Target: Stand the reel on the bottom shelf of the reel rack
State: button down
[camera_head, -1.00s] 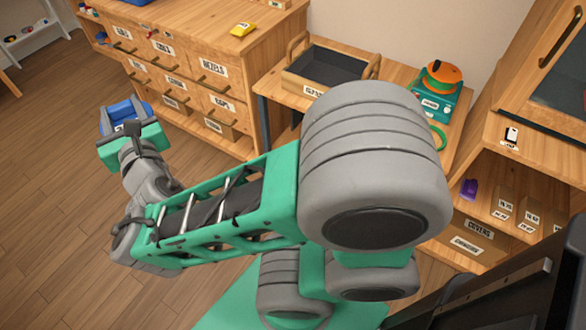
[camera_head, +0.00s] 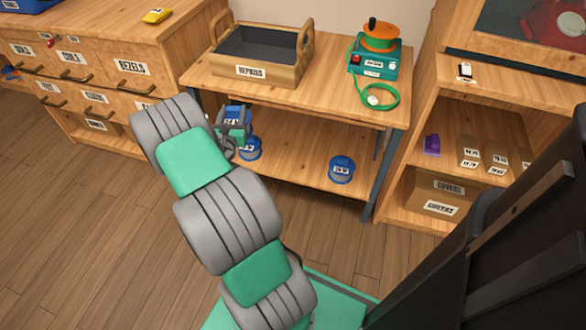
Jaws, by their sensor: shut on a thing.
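My gripper (camera_head: 234,118) is in front of the table's left part, level with the gap between its top and lower shelf. It is shut on a blue reel (camera_head: 237,113) with a white label. The jaws and my arm partly hide this reel. Two more blue reels with white labels, one at the left (camera_head: 250,149) and one at the right (camera_head: 342,169), stand on the table's lower shelf. I see no separate reel rack in the view now; I cannot tell whether the task's rack is this table.
A wooden tray (camera_head: 262,74) and a green device with an orange spool (camera_head: 378,55) stand on the tabletop (camera_head: 330,90). A drawer cabinet (camera_head: 90,75) is at the left, open shelves (camera_head: 450,150) at the right. The lower shelf (camera_head: 295,165) is bare between its reels.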

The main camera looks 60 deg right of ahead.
jog(key=s+d+f+m+g+b, duration=0.1)
jog(key=s+d+f+g+b, duration=0.15)
jog(key=s+f, duration=0.4)
jog(key=s+d+f+m+g+h+b, duration=0.1)
jog(key=s+d+f, duration=0.3)
jog(key=s+f, duration=0.25)
jog(key=s+d+f+m+g+b, duration=0.1)
jog(key=s+d+f, duration=0.2)
jog(key=s+f, duration=0.35)
jog(key=shift+w+d+f+b, duration=1.5)
jog(key=shift+d+f, duration=0.4)
jog(key=shift+f, duration=0.3)
jog(key=shift+w+d+f+b, duration=1.35)
jog(key=shift+d+f+b, duration=0.2)
jog(key=shift+d+f, duration=0.5)
jog(key=shift+w+d+f+b, duration=1.5)
jog(key=shift+d+f, duration=0.3)
jog(key=shift+f, duration=0.5)
jog(key=shift+f, duration=0.15)
jog(key=c, duration=0.7)
grip_release()
jog(key=shift+s+f, duration=0.1)
